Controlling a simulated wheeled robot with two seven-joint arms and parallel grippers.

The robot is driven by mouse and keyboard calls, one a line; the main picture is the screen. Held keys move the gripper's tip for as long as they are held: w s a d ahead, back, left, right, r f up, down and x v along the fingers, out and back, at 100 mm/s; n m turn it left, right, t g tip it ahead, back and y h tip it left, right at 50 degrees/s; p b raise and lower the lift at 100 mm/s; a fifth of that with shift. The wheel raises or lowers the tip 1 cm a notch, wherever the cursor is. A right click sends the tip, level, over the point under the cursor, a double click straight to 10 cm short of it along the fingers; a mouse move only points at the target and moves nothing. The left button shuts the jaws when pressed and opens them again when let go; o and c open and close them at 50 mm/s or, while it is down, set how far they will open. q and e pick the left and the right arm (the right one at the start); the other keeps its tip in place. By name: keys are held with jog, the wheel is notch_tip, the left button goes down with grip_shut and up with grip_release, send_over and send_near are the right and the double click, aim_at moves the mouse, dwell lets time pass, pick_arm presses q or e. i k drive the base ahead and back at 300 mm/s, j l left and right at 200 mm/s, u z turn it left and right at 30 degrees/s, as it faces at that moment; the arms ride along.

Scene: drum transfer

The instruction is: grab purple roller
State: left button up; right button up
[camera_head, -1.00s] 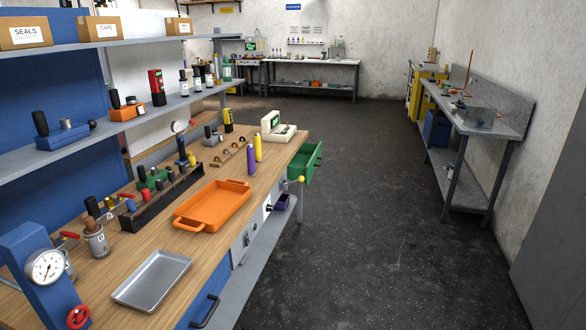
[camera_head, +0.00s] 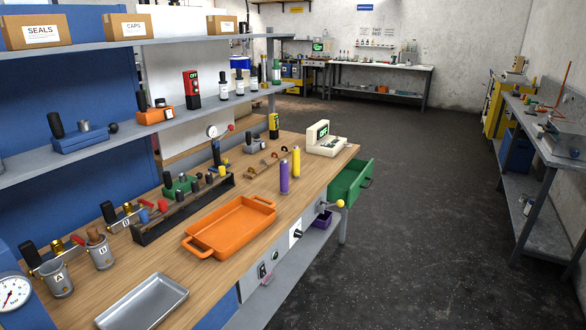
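The purple roller (camera_head: 284,177) stands upright on the wooden workbench, near its right edge. A yellow roller (camera_head: 296,162) of similar shape stands upright just behind and to the right of it. Both look free, with nothing touching them from above. Neither of my grippers shows in the head view.
An orange tray (camera_head: 229,226) lies in front of the purple roller, and a metal tray (camera_head: 142,303) lies nearer. A black rack (camera_head: 184,209) with several small parts stands left. A white device (camera_head: 325,140) stands behind. A green drawer (camera_head: 350,181) sticks out at right. The floor at right is clear.

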aim_at(284, 165)
jog(key=u, duration=0.4)
jog(key=i+l+u, duration=0.15)
jog(key=u, duration=0.3)
jog(key=i+l+u, duration=0.15)
jog(key=u, duration=0.3)
jog(key=i+l+u, duration=0.1)
jog(key=l+u, duration=0.3)
jog(key=i+l+u, duration=0.25)
jog(key=l, duration=0.7)
jog(key=i+l+u, duration=0.1)
jog(key=l+u, duration=0.15)
jog(key=l, duration=0.65)
jog(key=l+u, duration=0.25)
jog(key=l, duration=1.55)
